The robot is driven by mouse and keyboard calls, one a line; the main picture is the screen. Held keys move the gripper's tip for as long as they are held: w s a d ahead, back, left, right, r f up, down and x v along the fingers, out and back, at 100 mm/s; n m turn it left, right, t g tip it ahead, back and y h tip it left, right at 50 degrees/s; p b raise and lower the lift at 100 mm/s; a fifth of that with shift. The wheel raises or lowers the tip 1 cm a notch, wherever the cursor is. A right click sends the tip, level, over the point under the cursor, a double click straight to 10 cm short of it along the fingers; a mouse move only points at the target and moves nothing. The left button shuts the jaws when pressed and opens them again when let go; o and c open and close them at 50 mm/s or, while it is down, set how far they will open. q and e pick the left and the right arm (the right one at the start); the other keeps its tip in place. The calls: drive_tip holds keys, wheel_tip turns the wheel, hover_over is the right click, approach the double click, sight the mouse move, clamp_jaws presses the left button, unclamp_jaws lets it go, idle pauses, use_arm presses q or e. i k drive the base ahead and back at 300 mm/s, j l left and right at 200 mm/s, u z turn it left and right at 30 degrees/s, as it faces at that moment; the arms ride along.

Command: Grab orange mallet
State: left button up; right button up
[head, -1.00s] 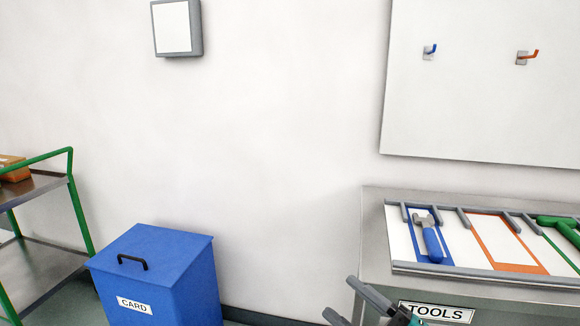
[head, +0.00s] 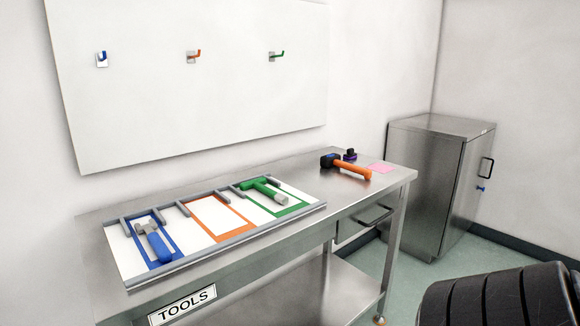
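The orange mallet (head: 348,167) lies on the steel bench (head: 300,170), right of the tool tray. It has an orange handle and a black head, with a bit of blue at the head's left end. The handle points to the lower right. No gripper shows in the head view now. A black ribbed part of my own arm (head: 500,298) fills the lower right corner, and its gripper is out of view.
The tool tray (head: 222,249) holds a blue-handled tool (head: 157,245) and a green mallet (head: 262,189); its orange slot is empty. A small dark object (head: 350,154) and pink paper (head: 381,167) lie near the mallet. A steel cabinet (head: 425,185) stands right of the bench.

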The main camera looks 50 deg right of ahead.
sight(332, 160)
drive_tip(key=z, duration=2.1)
drive_tip(key=u, duration=0.4)
drive_tip(key=i+l+u, duration=0.45)
drive_tip(key=l+u, duration=0.3)
drive_tip(key=i+l+u, duration=0.1)
drive_tip(key=l, duration=0.3)
drive_tip(key=i+l+u, duration=0.1)
drive_tip(key=l, duration=0.3)
drive_tip(key=i, duration=0.05)
